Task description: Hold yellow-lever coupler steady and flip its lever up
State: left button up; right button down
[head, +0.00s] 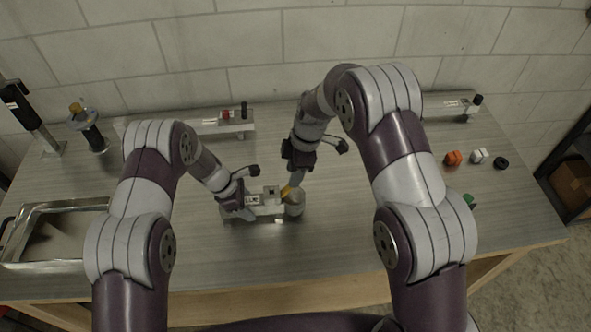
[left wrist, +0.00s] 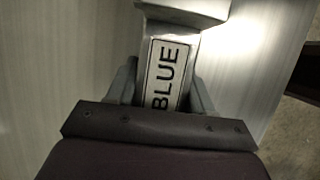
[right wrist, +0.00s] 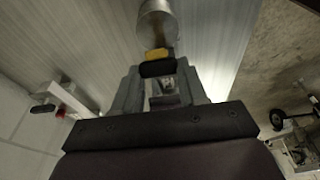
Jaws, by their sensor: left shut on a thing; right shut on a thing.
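The yellow-lever coupler (head: 268,211) sits low over the front middle of the table, with a grey body and a round metal end (head: 294,208). My left gripper (head: 244,212) is shut on its bar, whose plate reads "BLUE" (left wrist: 166,74) in the left wrist view. My right gripper (head: 294,189) comes down from above at the coupler's right end. The yellow lever (head: 286,191) shows there, partly hidden. In the right wrist view the lever's yellow part (right wrist: 157,54) and a black part lie between or just beyond the fingertips, with the metal cylinder (right wrist: 157,22) ahead.
Another grey coupler with red and black parts (head: 226,118) stands behind, and one (head: 455,107) at the back right. A metal tray (head: 62,208) is at the left, beside a black stand (head: 30,118). Small orange (head: 453,158), white, black and green pieces lie at the right. The table front is clear.

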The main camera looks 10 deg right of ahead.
jog(key=c, duration=0.6)
grip_release()
jog(key=v, duration=0.7)
jog(key=shift+r, duration=0.3)
jog(key=shift+w, duration=0.1)
